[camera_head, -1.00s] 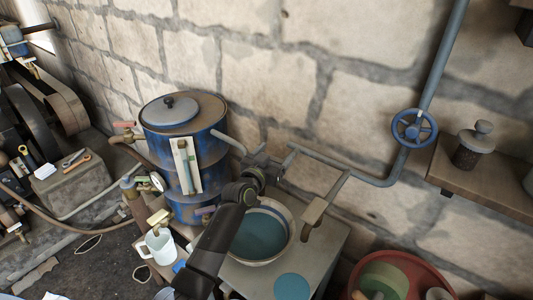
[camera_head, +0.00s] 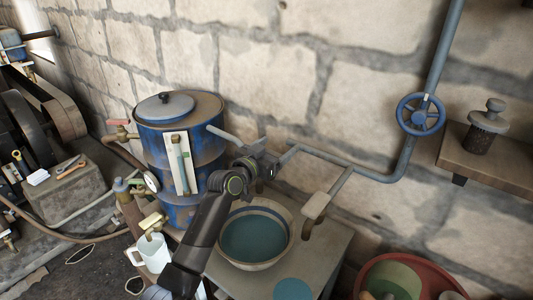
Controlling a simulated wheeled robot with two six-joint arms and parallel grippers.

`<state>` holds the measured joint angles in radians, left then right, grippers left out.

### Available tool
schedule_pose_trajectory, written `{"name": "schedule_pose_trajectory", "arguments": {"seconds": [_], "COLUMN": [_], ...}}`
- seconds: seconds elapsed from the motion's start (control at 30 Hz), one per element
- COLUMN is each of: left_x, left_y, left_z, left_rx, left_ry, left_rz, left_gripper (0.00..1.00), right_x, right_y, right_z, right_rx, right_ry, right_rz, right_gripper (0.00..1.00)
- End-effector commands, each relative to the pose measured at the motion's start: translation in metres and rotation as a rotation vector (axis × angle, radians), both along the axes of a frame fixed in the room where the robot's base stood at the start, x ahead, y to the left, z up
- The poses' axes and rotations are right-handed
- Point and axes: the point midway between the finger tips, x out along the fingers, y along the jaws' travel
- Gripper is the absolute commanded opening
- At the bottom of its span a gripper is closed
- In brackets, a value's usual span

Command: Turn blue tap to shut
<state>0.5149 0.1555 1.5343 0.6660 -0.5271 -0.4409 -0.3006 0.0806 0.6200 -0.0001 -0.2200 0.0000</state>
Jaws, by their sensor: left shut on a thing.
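My left gripper (camera_head: 268,163) is at the grey pipe fitting between the blue drum and the wall, above the bowl. It is shut on a small part there, which looks like the tap's handle; the jaws hide most of it, so its colour and angle cannot be told. A blue handwheel (camera_head: 420,114) sits on the grey-blue wall pipe (camera_head: 436,70) at the right, apart from my gripper. My right gripper is not in view.
The blue drum (camera_head: 207,149) stands left of my gripper. A bowl of blue-green liquid (camera_head: 254,238) is below it on a bench. A white mug (camera_head: 153,254) stands beside my forearm. A wooden shelf (camera_head: 500,177) with a jar (camera_head: 484,130) is at the right.

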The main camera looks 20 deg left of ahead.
Motion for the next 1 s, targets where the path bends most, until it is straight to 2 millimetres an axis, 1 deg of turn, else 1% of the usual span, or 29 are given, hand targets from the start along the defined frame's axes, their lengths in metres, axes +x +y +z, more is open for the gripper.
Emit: {"name": "schedule_pose_trajectory", "arguments": {"seconds": [0.03, 0.23, 0.27, 0.4, 0.77, 0.87, 1.0], "left_x": [0.0, 0.0, 0.0, 0.0, -0.002, -0.01, -0.028], "left_y": [0.001, 0.001, 0.001, 0.0, 0.001, 0.004, 0.011], "left_z": [0.006, 0.007, 0.007, 0.005, 0.002, 0.001, 0.001], "left_rx": [0.001, 0.0, 0.0, 0.001, 0.0, 0.001, 0.002], "left_ry": [-0.012, -0.013, -0.013, -0.009, -0.003, -0.003, -0.003], "left_rz": [0.001, 0.001, 0.002, 0.002, 0.001, 0.002, 0.002], "left_gripper": [0.55, 0.55, 0.8, 0.98, 0.99, 0.99, 0.99], "right_x": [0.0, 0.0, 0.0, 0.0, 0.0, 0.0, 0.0], "right_y": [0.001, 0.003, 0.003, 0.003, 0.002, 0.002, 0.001], "right_z": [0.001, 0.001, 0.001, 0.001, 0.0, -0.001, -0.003], "right_rx": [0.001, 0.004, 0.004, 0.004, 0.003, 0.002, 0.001], "right_ry": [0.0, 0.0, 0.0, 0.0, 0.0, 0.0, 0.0], "right_rz": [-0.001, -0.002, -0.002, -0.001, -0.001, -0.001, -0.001], "right_gripper": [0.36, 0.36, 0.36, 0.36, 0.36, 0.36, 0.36]}}
